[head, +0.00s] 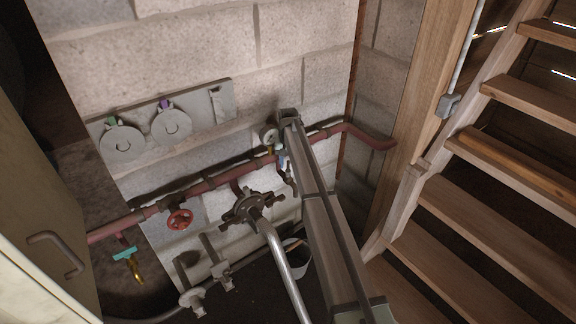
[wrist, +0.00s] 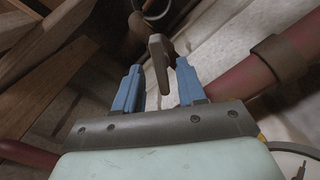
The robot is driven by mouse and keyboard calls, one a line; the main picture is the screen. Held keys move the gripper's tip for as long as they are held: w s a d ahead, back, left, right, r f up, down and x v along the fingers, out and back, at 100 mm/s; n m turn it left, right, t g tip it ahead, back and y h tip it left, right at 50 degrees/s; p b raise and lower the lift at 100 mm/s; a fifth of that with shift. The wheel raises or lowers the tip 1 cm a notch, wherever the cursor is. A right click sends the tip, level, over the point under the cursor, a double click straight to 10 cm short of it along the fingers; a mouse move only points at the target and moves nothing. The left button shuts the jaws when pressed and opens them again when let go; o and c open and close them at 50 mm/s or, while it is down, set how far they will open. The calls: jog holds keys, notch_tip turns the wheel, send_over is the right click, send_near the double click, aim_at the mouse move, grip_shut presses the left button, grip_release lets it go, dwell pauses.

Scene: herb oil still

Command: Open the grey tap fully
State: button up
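In the wrist view a grey lever handle (wrist: 160,62), which looks like the grey tap's, points in between the two blue fingers of my gripper (wrist: 158,70). A gap shows on both sides of the handle, so the fingers are open around it and not closed on it. The handle's upper end meets a darker round fitting (wrist: 158,10). In the head view my gripper (head: 281,158) is at the red pipe, right of the dark flanged valve. A small grey lever (head: 290,180) shows just below it, partly hidden by my arm.
The red pipe (head: 215,181) runs along the block wall, with a gauge (head: 268,135), a red handwheel (head: 180,219) and a teal-handled tap (head: 127,254). A bucket (head: 298,262) stands below. Wooden stairs (head: 470,225) stand right; a cabinet door (head: 40,210) is at left.

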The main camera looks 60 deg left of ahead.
jog(key=shift+f, duration=0.75)
grip_shut()
